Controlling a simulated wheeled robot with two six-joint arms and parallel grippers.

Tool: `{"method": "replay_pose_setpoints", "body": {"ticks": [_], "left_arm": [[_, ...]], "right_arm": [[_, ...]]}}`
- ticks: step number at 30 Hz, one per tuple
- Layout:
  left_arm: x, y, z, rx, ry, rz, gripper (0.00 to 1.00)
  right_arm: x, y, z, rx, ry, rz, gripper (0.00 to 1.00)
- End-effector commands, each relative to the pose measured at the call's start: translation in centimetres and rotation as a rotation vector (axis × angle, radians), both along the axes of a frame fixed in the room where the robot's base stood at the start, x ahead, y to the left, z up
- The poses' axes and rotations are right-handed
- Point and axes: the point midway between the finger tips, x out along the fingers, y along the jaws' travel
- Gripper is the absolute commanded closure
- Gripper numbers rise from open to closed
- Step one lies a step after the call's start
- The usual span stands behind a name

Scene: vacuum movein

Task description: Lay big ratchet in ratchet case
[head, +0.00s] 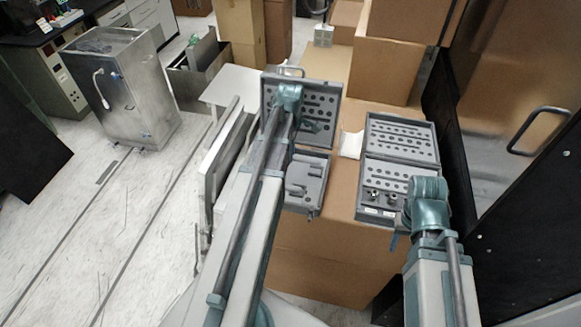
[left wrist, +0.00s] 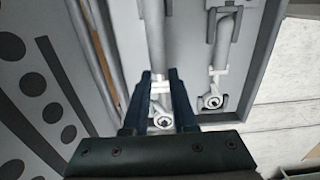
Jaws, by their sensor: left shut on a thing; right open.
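The grey ratchet case (head: 322,163) lies open on a cardboard box, its holed lid (head: 331,97) standing up at the back. My left gripper (left wrist: 163,100) is shut on the big ratchet (left wrist: 155,45), near its round head. In the left wrist view the big ratchet is over the case's tray (left wrist: 258,48), beside a smaller ratchet (left wrist: 214,88) in its slot. I cannot tell whether the big ratchet touches the tray. In the head view my left arm hides part of the case. My right gripper (head: 395,238) is open by the socket case.
An open socket case (head: 376,172) stands to the right on the same cardboard top (head: 342,184). A white packet (head: 351,145) lies between the cases. Stacked boxes (head: 384,74) rise behind, and a dark cabinet with a metal door is close on the right.

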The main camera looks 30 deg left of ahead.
Motion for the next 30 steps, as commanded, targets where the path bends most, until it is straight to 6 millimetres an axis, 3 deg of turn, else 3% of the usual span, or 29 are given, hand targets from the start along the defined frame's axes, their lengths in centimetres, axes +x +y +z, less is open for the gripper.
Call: {"method": "replay_pose_setpoints", "body": {"ticks": [7,16,29,30], "left_arm": [[0.0,0.0,-0.7,0.000,0.000,0.000,1.00],[0.0,0.0,-4.0,0.000,0.000,-0.001,1.00],[0.0,0.0,-4.3,0.000,0.000,0.000,1.00],[0.0,0.0,-4.1,0.000,0.000,0.000,0.69]], "right_arm": [[0.0,0.0,-0.7,0.000,0.000,0.002,0.50],[0.0,0.0,-4.0,-0.002,0.000,0.009,0.50],[0.0,0.0,-4.3,-0.002,0.000,0.009,0.50],[0.0,0.0,-4.1,-0.002,0.000,0.009,0.50]]}}
